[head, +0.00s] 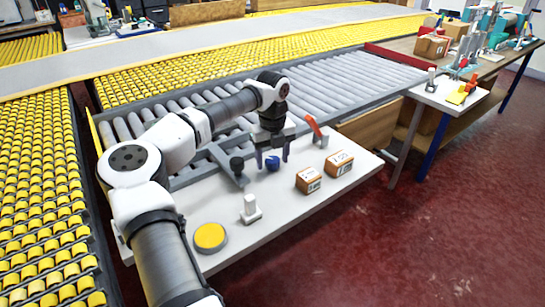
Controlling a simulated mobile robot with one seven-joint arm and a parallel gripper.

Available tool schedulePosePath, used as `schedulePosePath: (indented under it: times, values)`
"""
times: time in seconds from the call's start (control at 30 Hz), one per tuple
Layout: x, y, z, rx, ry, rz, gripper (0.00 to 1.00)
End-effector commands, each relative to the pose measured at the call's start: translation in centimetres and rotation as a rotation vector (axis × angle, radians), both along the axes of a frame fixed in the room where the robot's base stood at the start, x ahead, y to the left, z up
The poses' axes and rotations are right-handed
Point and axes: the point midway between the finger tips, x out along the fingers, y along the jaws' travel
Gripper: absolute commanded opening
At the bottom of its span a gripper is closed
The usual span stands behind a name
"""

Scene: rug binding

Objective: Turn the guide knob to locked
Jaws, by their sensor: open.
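My gripper (272,157) points down over the white table, with its fingers apart. A round blue knob (272,164) shows between and just below the fingertips. I cannot tell whether the fingers reach down around it or hang above it. A black knob (237,163) stands on a grey bar to the left of my gripper, apart from it. I cannot tell for certain which of the two is the guide knob, and no locked mark is readable.
Two brown boxes (308,180) stand right of my gripper, and an orange lever (316,129) stands behind them. A small white-and-grey post (250,208) and a yellow disc (210,237) are nearer the front. The roller conveyor (330,85) runs behind the white table (290,220).

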Motion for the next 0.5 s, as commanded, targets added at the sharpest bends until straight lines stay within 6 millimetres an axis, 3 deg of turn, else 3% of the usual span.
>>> schedulePosePath:
  times: [0.17,0.5]
  values:
    - [0.1,0.0,1.4,0.001,-0.003,0.000,0.59]
    - [0.0,0.0,8.8,0.001,-0.004,0.001,0.59]
